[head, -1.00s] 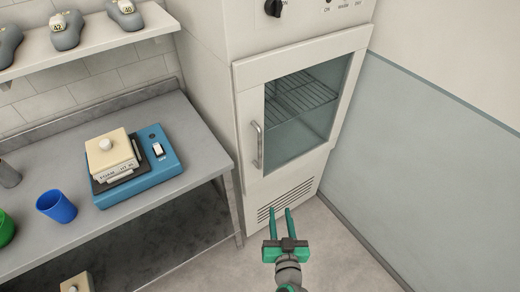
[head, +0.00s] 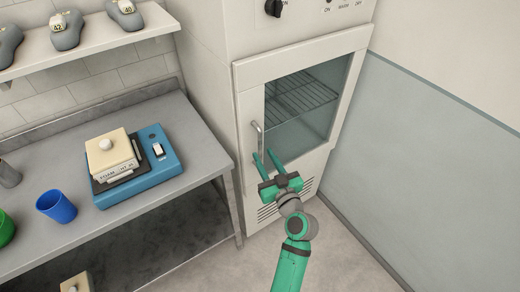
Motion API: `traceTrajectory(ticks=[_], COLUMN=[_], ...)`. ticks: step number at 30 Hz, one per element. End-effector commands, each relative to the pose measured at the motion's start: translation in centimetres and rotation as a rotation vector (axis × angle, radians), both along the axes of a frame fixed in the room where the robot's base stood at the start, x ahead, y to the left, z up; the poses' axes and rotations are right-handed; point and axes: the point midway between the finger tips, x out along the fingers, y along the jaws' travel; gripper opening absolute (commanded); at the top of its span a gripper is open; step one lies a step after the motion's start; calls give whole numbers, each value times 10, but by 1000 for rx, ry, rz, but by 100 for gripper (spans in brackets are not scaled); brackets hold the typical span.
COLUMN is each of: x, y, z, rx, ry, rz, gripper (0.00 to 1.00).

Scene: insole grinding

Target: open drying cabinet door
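The drying cabinet door (head: 250,102) is shut on the front of the tall off-white cabinet. It has a glass window with wire racks behind it. Its vertical metal handle (head: 258,141) is on the door's left side. My gripper (head: 264,158) is in front of the lower part of the door, its green fingers pointing toward the handle. The fingers are apart with nothing seen between them. The fingertips are close to the handle's lower end; I cannot tell whether they touch it.
A grey metal table (head: 200,150) stands left of the cabinet, with a blue device (head: 165,165) and a blue cup (head: 56,207) on it. A wall (head: 430,150) runs along the right. The floor (head: 345,255) in front is clear.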

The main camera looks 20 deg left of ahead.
Motion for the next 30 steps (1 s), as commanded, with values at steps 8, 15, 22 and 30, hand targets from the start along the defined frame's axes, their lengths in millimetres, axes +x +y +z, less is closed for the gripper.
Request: traceTrajectory(ticks=[8, 15, 22, 30], x=[27, 33, 32, 32], y=[24, 29, 29, 28], z=[0, 0, 0, 0], rx=[0, 1, 1, 1], ry=[0, 1, 1, 1], rz=[1, 0, 0, 1], gripper=[31, 31, 19, 0])
